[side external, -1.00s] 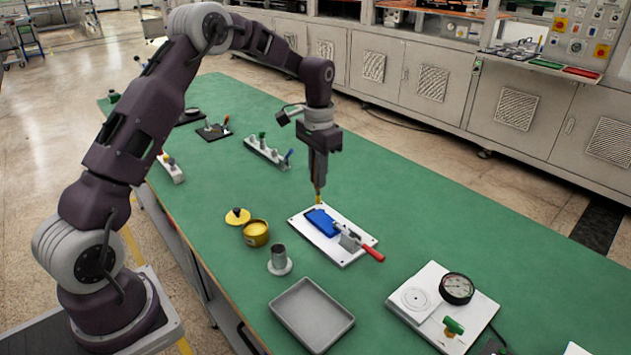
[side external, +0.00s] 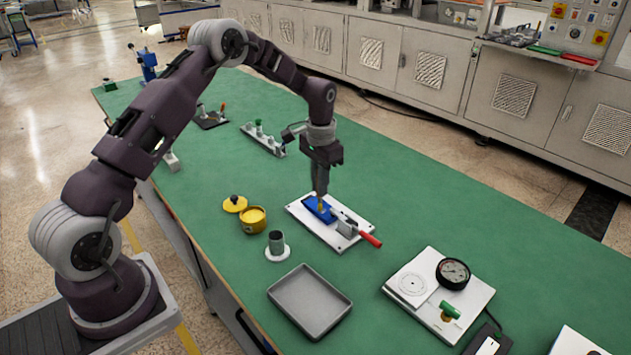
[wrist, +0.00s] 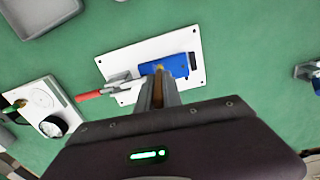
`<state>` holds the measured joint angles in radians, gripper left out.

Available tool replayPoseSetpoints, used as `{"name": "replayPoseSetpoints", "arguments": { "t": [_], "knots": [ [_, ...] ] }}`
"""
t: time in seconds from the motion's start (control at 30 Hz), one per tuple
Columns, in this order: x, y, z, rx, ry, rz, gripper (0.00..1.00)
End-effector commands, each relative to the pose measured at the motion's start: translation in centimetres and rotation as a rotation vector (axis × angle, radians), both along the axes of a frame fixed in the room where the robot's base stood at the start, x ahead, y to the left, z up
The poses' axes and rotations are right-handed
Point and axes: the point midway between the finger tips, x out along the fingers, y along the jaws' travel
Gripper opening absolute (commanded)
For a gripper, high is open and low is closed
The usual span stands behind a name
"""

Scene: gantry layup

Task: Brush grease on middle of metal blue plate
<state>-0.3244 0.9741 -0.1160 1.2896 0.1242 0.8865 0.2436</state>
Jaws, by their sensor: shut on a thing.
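The blue metal plate (side external: 318,210) lies on a white fixture board (side external: 305,226), beside a clamp with a red handle (side external: 370,240). My gripper (side external: 320,190) points down over the plate and is shut on a brush (side external: 321,206) with a yellowish tip. I cannot tell whether the bristles press on the surface. The yellow grease pot (side external: 253,219) stands open, with its yellow lid (side external: 235,204) beside it.
A grey cup on a round base (side external: 276,246) and a grey tray (side external: 310,301) stand nearer the camera. A white board with a dial gauge (side external: 453,272) is at the right. A tool rack (side external: 263,139) stands behind. The green table between them is clear.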

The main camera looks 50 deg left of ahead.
Motion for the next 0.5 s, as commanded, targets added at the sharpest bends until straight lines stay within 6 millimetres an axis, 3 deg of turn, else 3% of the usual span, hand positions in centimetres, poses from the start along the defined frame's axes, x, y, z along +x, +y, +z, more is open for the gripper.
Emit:
{"name": "replayPoseSetpoints", "arguments": {
  "t": [0.43, 0.5],
  "knots": [
    [4.1, -0.2, -0.1, 0.000, -0.001, -0.002, 0.00],
    [3.6, -0.1, 0.0, 0.000, 0.002, 0.000, 0.00]
  ]
}}
